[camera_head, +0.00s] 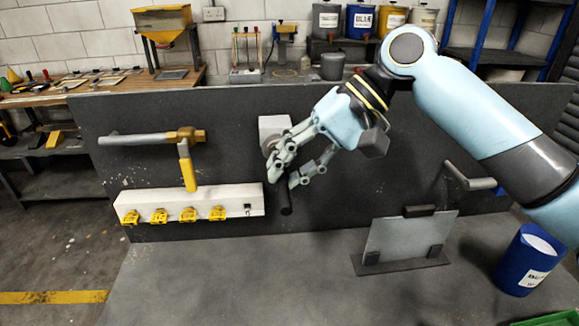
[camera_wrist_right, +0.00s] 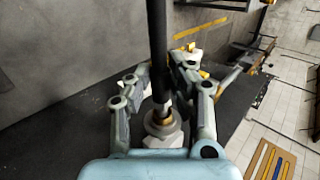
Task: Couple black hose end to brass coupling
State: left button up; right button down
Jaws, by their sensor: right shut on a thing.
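My right gripper (camera_head: 288,172) is shut on the black hose (camera_head: 286,200) in front of the dark upright panel. In the right wrist view the black hose (camera_wrist_right: 157,45) runs between the fingers of the right gripper (camera_wrist_right: 158,86). The hose end points at a brass ring (camera_wrist_right: 165,122) set in a grey hex fitting (camera_wrist_right: 163,132), which looks like the brass coupling. The hose end and ring overlap in this view; I cannot tell whether they are joined. In the head view the fingers mostly hide this spot. My left gripper is not in view.
A pale block (camera_head: 274,126) is on the panel behind the gripper. A grey pipe with a brass valve (camera_head: 186,134) and yellow handle is at left, above a white manifold (camera_head: 190,203) with yellow taps. A clear plate (camera_head: 410,236) and blue bucket (camera_head: 527,262) stand at right.

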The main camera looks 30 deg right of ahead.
jog(key=shift+w+d, duration=0.1)
jog(key=shift+w, duration=0.05)
jog(key=shift+w+d, duration=0.15)
jog(key=shift+w, duration=0.15)
jog(key=shift+w+d, duration=0.1)
jog(key=shift+w, duration=0.15)
jog(key=c, duration=0.8)
grip_release()
jog(key=p+v, duration=0.2)
jog(key=v, duration=0.5)
jog(key=shift+p, duration=0.35)
jog(key=shift+w, duration=0.1)
dwell(0.4)
